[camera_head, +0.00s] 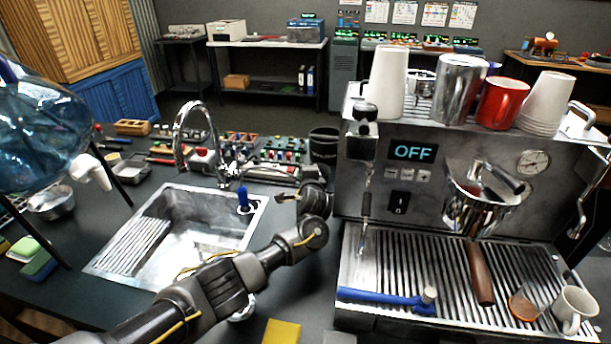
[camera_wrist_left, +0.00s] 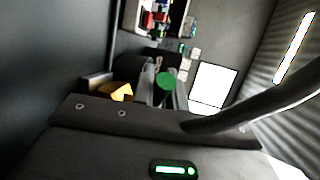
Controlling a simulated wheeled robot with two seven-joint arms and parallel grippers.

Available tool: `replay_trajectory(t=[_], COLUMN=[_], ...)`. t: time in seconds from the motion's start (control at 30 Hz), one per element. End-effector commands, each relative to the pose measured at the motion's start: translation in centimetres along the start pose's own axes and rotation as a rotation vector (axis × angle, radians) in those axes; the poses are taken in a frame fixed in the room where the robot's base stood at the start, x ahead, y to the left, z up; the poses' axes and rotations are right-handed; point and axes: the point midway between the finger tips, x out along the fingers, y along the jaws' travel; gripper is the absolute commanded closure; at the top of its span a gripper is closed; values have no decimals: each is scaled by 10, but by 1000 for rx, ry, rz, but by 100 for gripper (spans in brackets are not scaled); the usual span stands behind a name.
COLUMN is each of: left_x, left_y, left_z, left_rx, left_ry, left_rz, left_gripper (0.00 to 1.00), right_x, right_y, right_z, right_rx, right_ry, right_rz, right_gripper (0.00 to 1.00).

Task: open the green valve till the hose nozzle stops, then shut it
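The green valve (camera_wrist_left: 165,82) shows as a round green knob in the left wrist view. My left gripper (camera_wrist_left: 165,92) has one finger on each side of it, with the fingers apart. I cannot tell whether they touch the knob. In the head view my left gripper (camera_head: 287,198) is between the sink and the left side of the coffee machine, and the green valve does not show there. A blue nozzle-like piece (camera_head: 243,197) stands upright at the right side of the sink; I cannot tell if it is the hose nozzle. My right gripper is not in view.
The coffee machine (camera_head: 425,215) stands on the right with its display reading OFF and cups on top. The sink (camera_head: 178,232) with a curved tap (camera_head: 181,130) is left of my gripper. A large blue water bottle (camera_head: 38,130) stands at the far left.

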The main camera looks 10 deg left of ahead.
Motion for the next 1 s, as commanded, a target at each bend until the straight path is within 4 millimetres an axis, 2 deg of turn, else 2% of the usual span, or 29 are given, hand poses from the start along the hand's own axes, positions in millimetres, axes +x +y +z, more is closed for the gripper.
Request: replay_trajectory(t=[0.4,0.8,1.0], left_x=[-4,-61,-74], left_y=[0,-1,0], left_z=[0,0,0], left_rx=[-1,-2,0], left_ry=[0,2,1], left_rz=[0,-2,1], left_gripper=[78,78,78], right_x=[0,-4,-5], right_y=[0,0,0], right_z=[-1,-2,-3], right_rx=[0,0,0], right_ry=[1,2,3], right_rz=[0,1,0], right_gripper=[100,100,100])
